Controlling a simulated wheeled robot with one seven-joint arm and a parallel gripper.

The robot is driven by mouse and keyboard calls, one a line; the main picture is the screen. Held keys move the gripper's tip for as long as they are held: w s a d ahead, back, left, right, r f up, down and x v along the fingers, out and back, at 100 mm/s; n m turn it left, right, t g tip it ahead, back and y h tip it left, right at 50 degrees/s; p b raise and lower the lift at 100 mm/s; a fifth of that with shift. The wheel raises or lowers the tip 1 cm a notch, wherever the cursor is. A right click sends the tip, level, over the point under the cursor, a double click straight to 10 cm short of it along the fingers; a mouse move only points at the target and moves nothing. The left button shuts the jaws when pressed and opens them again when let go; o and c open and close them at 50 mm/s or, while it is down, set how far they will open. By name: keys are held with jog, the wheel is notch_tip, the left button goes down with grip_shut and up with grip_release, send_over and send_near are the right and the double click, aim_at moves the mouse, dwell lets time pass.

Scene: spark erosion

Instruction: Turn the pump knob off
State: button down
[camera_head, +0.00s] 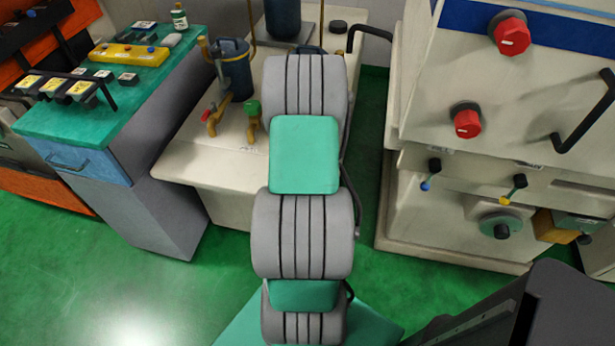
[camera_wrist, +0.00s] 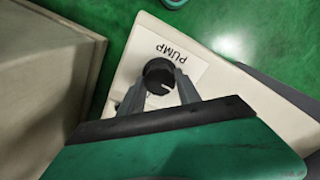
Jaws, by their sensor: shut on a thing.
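The pump knob (camera_wrist: 158,72) is a round black knob with a short white pointer line, in the wrist view. It sits on a cream panel beside a white label (camera_wrist: 175,58) reading PUMP, which appears upside down. My gripper (camera_wrist: 158,88) has its two grey fingers on either side of the knob and is shut on it. The pointer line faces toward the lower right in the wrist view. In the head view my arm hides the gripper, and I cannot make out the pump knob there.
In the head view, a cream unit (camera_head: 215,165) with taps and a blue container (camera_head: 236,72) stands behind my arm. A green-topped cabinet (camera_head: 95,120) is at left. A large cream machine with red knobs (camera_head: 467,122) is at right. Green floor (camera_head: 100,260) is open at front left.

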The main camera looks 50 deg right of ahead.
jog(key=shift+n, duration=0.5)
jog(key=c, duration=0.9)
grip_release()
jog(key=shift+o, duration=0.2)
notch_tip(320, 180, up, 8)
jog(key=shift+f, duration=0.1)
